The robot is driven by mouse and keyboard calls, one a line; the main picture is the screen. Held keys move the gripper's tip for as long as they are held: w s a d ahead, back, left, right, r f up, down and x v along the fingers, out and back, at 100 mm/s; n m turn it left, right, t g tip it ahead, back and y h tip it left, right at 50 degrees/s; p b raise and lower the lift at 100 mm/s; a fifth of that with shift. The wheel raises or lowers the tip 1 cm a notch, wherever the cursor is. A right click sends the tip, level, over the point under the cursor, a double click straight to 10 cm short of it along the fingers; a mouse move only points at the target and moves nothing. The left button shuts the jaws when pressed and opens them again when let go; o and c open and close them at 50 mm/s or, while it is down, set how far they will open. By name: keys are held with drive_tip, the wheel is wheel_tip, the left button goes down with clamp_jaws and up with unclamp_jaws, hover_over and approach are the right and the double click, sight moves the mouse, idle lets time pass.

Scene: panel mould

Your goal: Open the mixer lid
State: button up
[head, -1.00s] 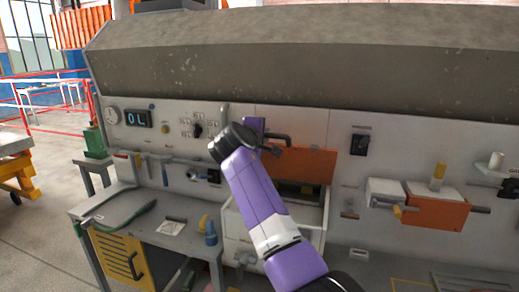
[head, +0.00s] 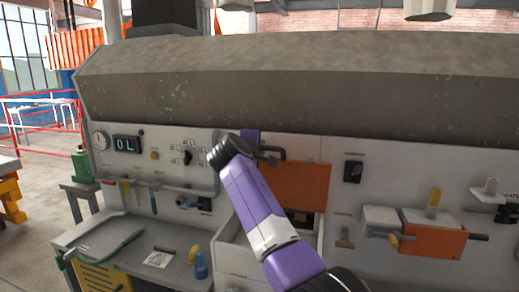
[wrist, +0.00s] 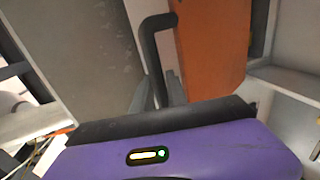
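The mixer lid is the orange panel (head: 303,186) in the head view. It stands raised at the back of a white open-topped box (head: 236,262), with the box's inside partly visible below it. A dark bent handle (head: 271,153) shows at its upper left. In the wrist view, the lid (wrist: 212,40) is behind the bent black handle (wrist: 152,50). My gripper's (wrist: 158,95) grey fingers lie on either side of the handle's lower end and look closed on it. In the head view, my wrist hides the fingers and part of the lid's left edge.
A bench (head: 135,247) with a green hose and small tools is at left. Knobs and a digital display (head: 126,144) sit on the wall panel. A large grey hood (head: 300,95) overhangs everything.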

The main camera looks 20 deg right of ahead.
drive_tip(key=o, duration=0.3)
drive_tip(key=b+v, duration=0.2)
drive_tip(key=v, duration=0.6)
drive_tip(key=shift+w, duration=0.1)
idle(0.5)
